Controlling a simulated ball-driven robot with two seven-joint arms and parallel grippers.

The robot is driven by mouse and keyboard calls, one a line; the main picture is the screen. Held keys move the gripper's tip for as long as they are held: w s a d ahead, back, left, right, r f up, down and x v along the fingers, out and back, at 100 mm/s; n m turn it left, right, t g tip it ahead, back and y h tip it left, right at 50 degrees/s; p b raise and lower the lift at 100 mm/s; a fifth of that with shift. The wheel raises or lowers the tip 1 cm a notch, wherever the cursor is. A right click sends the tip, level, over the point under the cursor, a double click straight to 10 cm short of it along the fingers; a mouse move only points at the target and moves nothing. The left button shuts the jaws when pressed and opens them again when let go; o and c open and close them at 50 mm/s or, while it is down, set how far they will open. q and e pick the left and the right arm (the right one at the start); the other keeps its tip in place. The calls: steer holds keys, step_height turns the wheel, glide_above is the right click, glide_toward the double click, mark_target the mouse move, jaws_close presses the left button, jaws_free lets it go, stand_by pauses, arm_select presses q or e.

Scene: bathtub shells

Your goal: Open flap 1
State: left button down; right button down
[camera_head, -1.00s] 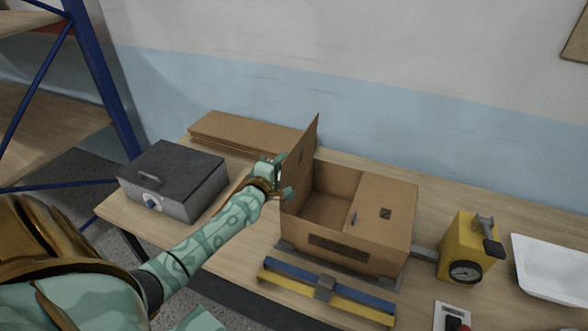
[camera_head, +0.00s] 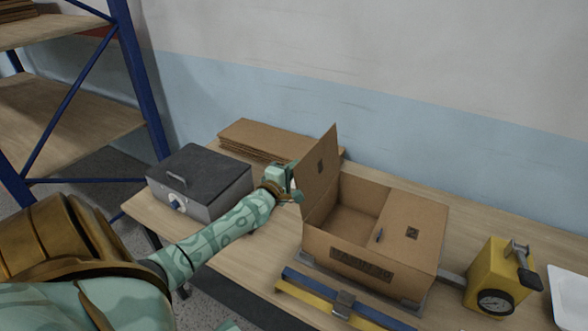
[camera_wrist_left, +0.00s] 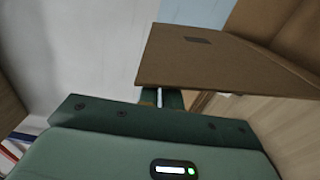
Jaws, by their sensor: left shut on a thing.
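The brown cardboard box (camera_head: 347,256) stands on the table in the head view. Its left flap (camera_head: 318,170) stands up, roughly upright, with a small dark mark on it. The right flap (camera_head: 413,228) lies flat over the right half of the box, so the left half is open and shows the inside. My left gripper (camera_head: 291,186) is at the outer side of the raised flap and shut on it near its front edge. In the left wrist view, the fingers (camera_wrist_left: 162,98) meet the edge of the flap (camera_wrist_left: 215,62). My right gripper is not in view.
A grey metal case (camera_head: 200,180) and flat cardboard sheets (camera_head: 262,140) lie left of and behind the box. A blue and yellow bar (camera_head: 342,300) is in front. A yellow device with a gauge (camera_head: 492,280) and a white tray (camera_head: 568,295) stand to the right.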

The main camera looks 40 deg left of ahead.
arm_select(q)
steer(key=c, duration=1.6)
jaws_free()
steer(key=shift+a, duration=0.1)
steer(key=shift+s, duration=0.15)
steer(key=v, duration=1.6)
steer(key=shift+s+p, duration=0.1)
steer(key=shift+p, duration=0.2)
